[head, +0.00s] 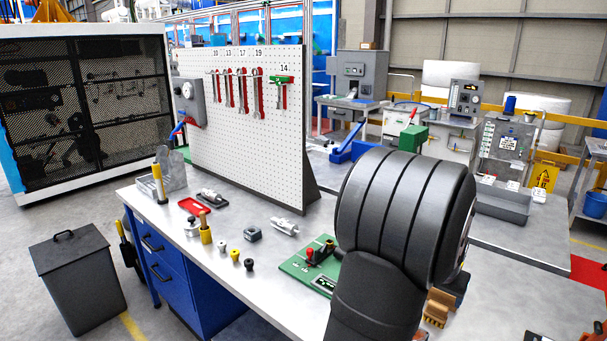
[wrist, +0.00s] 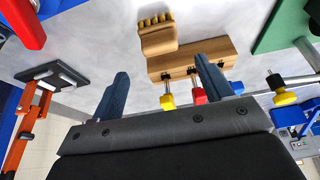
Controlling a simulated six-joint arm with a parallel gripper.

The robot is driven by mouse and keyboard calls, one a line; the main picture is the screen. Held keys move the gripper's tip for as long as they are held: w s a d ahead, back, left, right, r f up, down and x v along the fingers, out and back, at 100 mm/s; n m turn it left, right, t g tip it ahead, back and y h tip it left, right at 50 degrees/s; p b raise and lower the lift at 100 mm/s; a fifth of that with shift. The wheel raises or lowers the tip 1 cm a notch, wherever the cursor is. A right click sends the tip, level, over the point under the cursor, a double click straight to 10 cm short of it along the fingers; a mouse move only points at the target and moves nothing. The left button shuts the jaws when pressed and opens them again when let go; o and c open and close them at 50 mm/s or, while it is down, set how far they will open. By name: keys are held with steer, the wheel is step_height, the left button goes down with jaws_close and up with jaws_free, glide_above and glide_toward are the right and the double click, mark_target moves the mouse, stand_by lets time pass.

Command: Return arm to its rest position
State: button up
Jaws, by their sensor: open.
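My gripper (wrist: 161,70) shows in the wrist view as two dark blue fingers spread wide apart. It is open, with nothing held between them. Beyond the fingertips are a wooden rack (wrist: 193,57) with red, yellow and blue handled tools and a smaller wooden block (wrist: 158,40) with a row of yellow pieces. I cannot tell how far the fingers are from the rack. In the head view my thick dark arm links rise at the lower right; the fingers are hidden there.
The head view shows a workbench (head: 170,212) with a pegboard (head: 242,130) of wrenches, a red tray (head: 193,206), small parts and a green board (head: 299,265) close to my arm. In the wrist view an orange frame with a dark plate (wrist: 55,75) stands at left.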

steer(key=x, duration=0.8)
steer(key=shift+f, duration=0.25)
step_height(320, 180, up, 2)
steer(key=shift+r, duration=0.55)
